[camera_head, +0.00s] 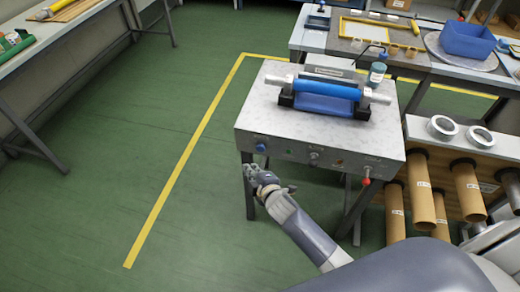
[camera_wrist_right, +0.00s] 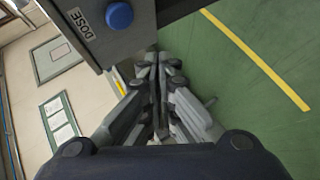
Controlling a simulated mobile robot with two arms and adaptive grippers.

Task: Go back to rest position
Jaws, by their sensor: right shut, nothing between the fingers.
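My right gripper (camera_head: 250,170) is shut and empty. In the head view it is beside the front left corner of the grey rewinder bench (camera_head: 305,128), below its blue button (camera_head: 261,148). In the right wrist view the closed fingers (camera_wrist_right: 160,60) are close to the panel edge. The blue button (camera_wrist_right: 119,15) shows there next to a label reading DOSE. I cannot tell whether the fingers touch the bench. My left gripper is out of view.
A blue roller (camera_head: 326,89) sits on the bench. A rack with several brown tubes (camera_head: 421,190) stands to the right. A bench (camera_head: 420,65) with a blue bin (camera_head: 467,39) is behind. A work table (camera_head: 60,38) is at far left. Green floor (camera_head: 110,150) is clear between.

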